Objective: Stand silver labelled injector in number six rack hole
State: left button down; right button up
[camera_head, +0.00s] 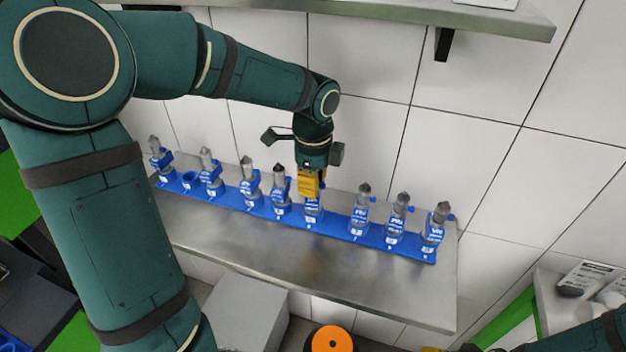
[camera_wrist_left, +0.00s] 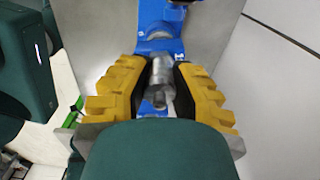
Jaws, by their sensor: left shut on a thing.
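My left gripper (camera_head: 312,186) points down over the rack, shut on the silver injector (camera_head: 313,207). Its blue, labelled lower part shows just below the yellow fingers, at the sixth place of the blue rack (camera_head: 336,232). It looks upright there; whether it is fully seated I cannot tell. In the left wrist view the injector's grey body (camera_wrist_left: 161,78) lies between the yellow fingers, with the blue rack (camera_wrist_left: 160,47) beyond. My right arm enters at the lower right, with only a yellow fragment of its gripper (camera_head: 431,349) at the bottom edge.
Several other grey and blue injectors stand along the rack, with neighbours (camera_head: 280,186) and (camera_head: 361,212) on either side. An empty hole (camera_head: 190,180) shows near the left end. The steel shelf (camera_head: 290,262) is bare in front; a tiled wall stands behind.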

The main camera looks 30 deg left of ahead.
pick_arm(q)
jog(key=c, duration=0.9)
grip_release()
jog(key=shift+o, duration=0.2)
jog(key=shift+r, duration=3.75)
